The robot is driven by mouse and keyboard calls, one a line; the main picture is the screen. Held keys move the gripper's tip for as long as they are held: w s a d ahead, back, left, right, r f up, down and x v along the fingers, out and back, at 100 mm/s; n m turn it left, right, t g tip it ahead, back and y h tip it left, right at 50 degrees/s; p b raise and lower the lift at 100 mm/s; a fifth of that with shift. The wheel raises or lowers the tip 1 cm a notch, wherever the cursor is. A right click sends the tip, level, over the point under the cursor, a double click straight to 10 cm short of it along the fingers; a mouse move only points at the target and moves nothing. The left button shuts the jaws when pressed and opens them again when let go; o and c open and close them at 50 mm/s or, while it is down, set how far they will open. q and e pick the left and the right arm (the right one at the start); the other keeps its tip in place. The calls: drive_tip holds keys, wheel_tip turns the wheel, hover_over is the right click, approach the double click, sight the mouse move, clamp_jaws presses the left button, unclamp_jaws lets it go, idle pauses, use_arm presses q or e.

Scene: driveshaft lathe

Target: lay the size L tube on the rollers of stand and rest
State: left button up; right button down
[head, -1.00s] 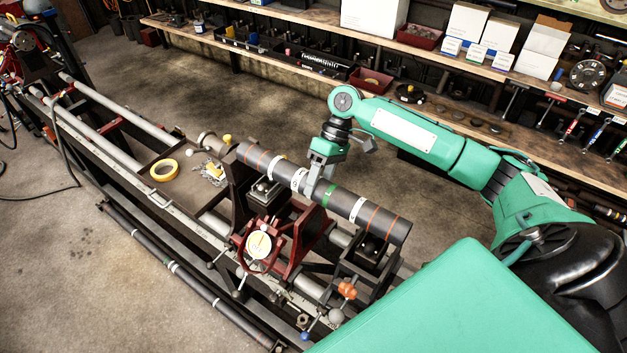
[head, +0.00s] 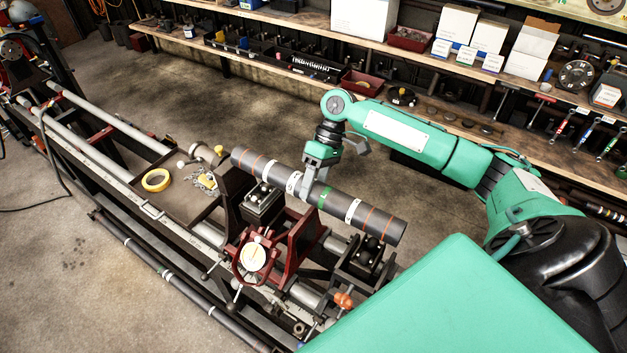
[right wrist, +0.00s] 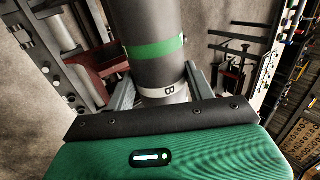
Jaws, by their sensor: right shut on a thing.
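The dark grey tube (head: 335,202) has white, green and orange bands. My right gripper (head: 314,185) is shut on its middle from above. The tube is held roughly level, slanting from upper left to lower right in the head view, over the lathe bed. In the right wrist view the tube (right wrist: 150,70) sits between my fingers, with a green band and a white lettered band. Rollers of the black stand (head: 368,252) show below its right end, and a black block with rollers (head: 262,200) shows below its left part. The tube looks apart from both. My left gripper is not in view.
A yellow tape roll (head: 156,180) lies on the bed's tray. A long banded shaft (head: 172,275) lies along the near side. Shelves (head: 430,65) with boxes and tools line the back.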

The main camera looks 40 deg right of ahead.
drive_tip(key=shift+f+b, duration=0.35)
drive_tip(key=shift+f, duration=1.75)
drive_tip(key=shift+f+b, duration=0.35)
drive_tip(key=shift+f, duration=1)
drive_tip(key=shift+f, duration=0.1)
drive_tip(key=c, duration=0.5)
unclamp_jaws()
drive_tip(key=shift+o, duration=0.2)
drive_tip(key=shift+s+a+f, duration=0.1)
drive_tip(key=shift+s+f, duration=0.05)
drive_tip(key=b+v, duration=0.5)
drive_tip(key=v, duration=0.9)
drive_tip(key=shift+a, duration=0.2)
